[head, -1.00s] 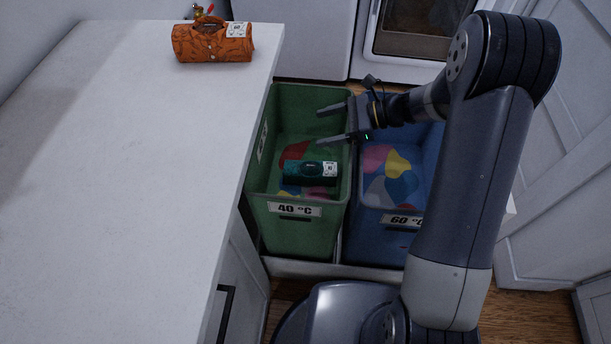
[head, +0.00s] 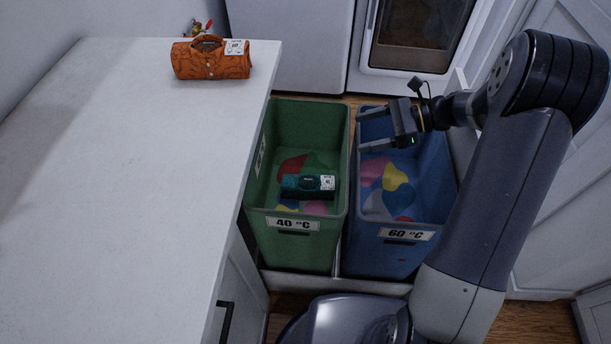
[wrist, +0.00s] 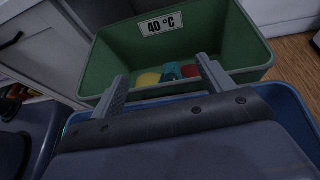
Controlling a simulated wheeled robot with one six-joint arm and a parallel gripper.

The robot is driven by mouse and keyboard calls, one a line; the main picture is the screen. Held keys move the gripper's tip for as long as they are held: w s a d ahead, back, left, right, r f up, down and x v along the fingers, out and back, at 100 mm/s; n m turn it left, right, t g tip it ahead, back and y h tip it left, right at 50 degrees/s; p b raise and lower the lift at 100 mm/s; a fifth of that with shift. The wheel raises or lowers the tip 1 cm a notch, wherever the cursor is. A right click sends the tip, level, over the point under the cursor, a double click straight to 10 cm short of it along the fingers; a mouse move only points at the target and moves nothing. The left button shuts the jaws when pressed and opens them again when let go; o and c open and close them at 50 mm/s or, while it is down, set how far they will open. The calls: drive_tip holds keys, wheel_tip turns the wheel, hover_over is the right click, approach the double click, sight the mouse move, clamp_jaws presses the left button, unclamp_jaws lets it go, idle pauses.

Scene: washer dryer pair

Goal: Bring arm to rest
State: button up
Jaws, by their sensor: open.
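My gripper (head: 374,130) is open and empty above the blue bin (head: 391,262) labelled 60 °C, with its fingers pointing left toward the green bin. In the wrist view its two fingers (wrist: 160,84) stand apart in front of the green bin (wrist: 98,72) labelled 40 °C. In the head view a dark teal rolled garment with a white tag (head: 303,186) lies in the green bin (head: 292,250) on colourful cloth. My arm reaches in from the right side of the head view.
An orange folded garment (head: 208,62) with a white tag lies at the far end of the white counter (head: 120,180). White appliances (head: 290,45) stand behind the bins. A white panelled door (head: 560,190) is at the right. Most of the counter is clear.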

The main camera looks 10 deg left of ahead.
drive_tip(key=x, duration=1.1)
drive_tip(key=shift+r+p, duration=1.65)
drive_tip(key=shift+r, duration=0.8)
drive_tip(key=shift+f, duration=0.1)
